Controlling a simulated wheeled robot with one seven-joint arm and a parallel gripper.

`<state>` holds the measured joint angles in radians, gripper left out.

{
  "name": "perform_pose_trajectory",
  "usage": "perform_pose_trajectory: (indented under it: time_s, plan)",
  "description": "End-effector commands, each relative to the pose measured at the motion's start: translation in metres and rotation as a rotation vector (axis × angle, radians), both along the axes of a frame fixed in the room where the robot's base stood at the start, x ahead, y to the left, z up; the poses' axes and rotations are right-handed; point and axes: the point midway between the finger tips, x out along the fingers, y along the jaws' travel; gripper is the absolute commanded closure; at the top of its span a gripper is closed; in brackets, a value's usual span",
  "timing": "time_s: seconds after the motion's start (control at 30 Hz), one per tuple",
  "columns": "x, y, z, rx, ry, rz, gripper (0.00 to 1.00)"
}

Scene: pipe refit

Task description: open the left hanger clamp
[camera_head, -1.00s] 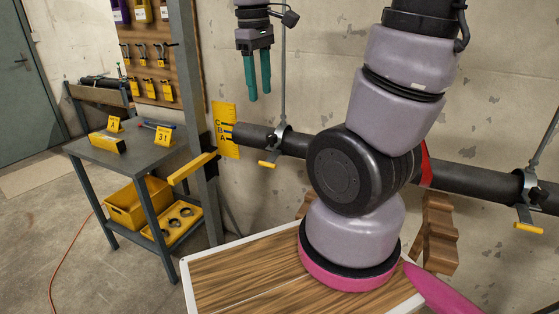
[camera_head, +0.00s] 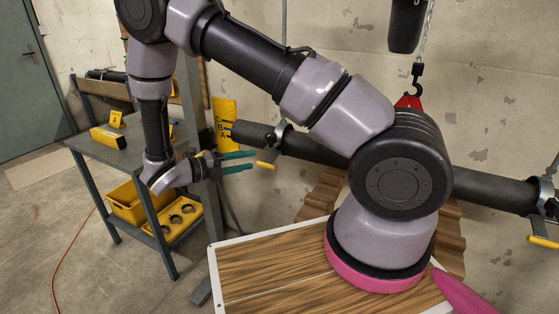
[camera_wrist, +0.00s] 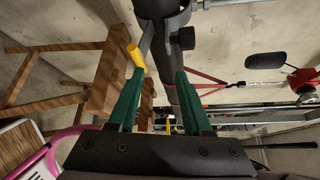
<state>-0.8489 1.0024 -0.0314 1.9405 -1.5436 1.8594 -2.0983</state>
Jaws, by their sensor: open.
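The left hanger clamp (camera_head: 281,136) is a grey metal ring around the dark pipe (camera_head: 315,148), with a yellow-tipped handle (camera_head: 266,165) below it. My gripper (camera_head: 254,161) points right with its green fingers spread, just left of the handle. In the wrist view the clamp (camera_wrist: 172,20) is at the top centre, and its yellow handle tip (camera_wrist: 136,55) lies near the left fingertip. My gripper (camera_wrist: 158,72) is open there with nothing held; whether a finger touches the handle I cannot tell. The clamp hangs around the pipe and looks closed.
A yellow lettered plate (camera_head: 225,124) stands by the pipe's left end, beside a grey post. A second clamp (camera_head: 545,195) is on the pipe at right. A chain hook (camera_head: 417,75) with a red sling hangs above the pipe. Wooden supports (camera_head: 322,195) stand below it.

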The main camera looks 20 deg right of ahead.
Motion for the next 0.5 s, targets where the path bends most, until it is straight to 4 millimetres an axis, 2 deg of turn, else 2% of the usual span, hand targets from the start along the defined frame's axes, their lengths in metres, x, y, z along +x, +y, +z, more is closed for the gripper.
perform_pose_trajectory:
  time_s: [0.03,0.1,0.27,0.37,0.5]
  plan:
    - [-0.001,0.007,-0.015,-0.057,0.051,0.051,0.5]
    - [-0.002,0.014,-0.028,-0.119,0.109,0.107,0.5]
    - [-0.002,0.021,-0.043,-0.196,0.178,0.17,0.5]
    - [0.001,0.017,-0.045,-0.207,0.188,0.176,0.5]
    - [0.008,-0.002,-0.044,-0.205,0.189,0.172,0.5]
